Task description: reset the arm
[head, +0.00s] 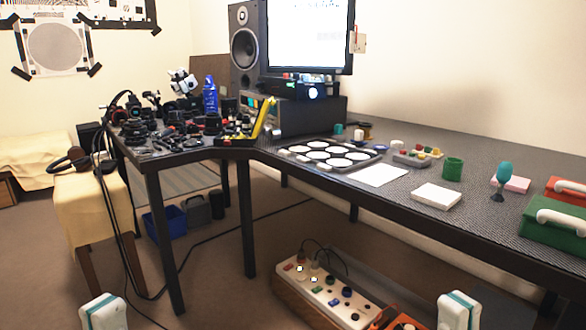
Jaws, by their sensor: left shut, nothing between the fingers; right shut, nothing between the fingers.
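My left gripper (103,312) shows at the bottom left edge of the head view as a white block with a teal stripe. My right gripper (458,310) looks the same and shows at the bottom right. Both are low, in front of the desk and apart from everything on it. Both are shut and empty. Most of each arm is out of the frame.
A control panel (325,290) stands below. A stool (85,215) is left.

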